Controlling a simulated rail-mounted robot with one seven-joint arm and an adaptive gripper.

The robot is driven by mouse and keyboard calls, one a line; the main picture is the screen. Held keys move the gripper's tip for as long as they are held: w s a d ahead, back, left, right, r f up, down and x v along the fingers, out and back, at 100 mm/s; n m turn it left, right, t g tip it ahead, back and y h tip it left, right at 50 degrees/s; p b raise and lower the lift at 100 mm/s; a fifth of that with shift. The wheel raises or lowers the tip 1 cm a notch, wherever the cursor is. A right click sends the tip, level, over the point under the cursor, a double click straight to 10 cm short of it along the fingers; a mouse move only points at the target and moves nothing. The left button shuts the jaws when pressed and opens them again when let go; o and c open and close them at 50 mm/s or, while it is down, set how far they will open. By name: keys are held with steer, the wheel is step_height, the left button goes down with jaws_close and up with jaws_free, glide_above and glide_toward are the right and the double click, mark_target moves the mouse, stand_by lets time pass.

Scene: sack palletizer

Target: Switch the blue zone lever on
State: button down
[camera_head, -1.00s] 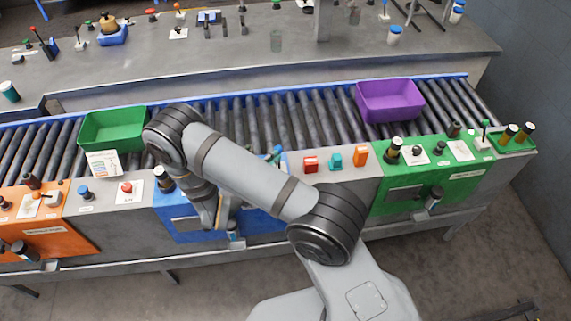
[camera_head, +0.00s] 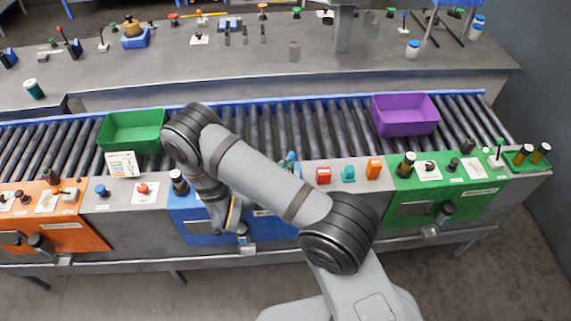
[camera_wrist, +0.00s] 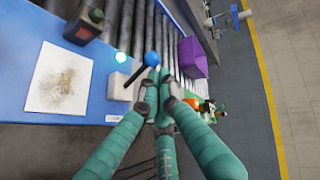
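The blue zone lever (camera_wrist: 152,59) has a blue ball on a black stick, rising from a pale block (camera_wrist: 119,86) on the blue panel (camera_wrist: 100,115). The stick leans toward my fingertips in the wrist view. My gripper (camera_wrist: 158,76) has its teal fingers together, with the tips right at the ball. I cannot tell whether they touch it, and I see nothing held between them. In the head view my arm covers much of the blue panel (camera_head: 190,229), and the lever is mostly hidden.
A roller conveyor (camera_head: 265,125) runs behind the panels with a green bin (camera_head: 133,133) and a purple bin (camera_head: 405,115). Red, teal and orange blocks (camera_head: 374,168) stand right of my arm. A dark knob (camera_wrist: 85,24) and white card (camera_wrist: 58,78) are near the lever.

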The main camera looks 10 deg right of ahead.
steer(key=shift+r, duration=0.1)
steer(key=w+r+p+v, duration=0.1)
steer(key=r+v, duration=0.1)
steer(key=v, duration=1.1)
steer(key=shift+a+r, duration=0.2)
steer(key=shift+r, duration=0.3)
steer(key=shift+w, duration=0.15)
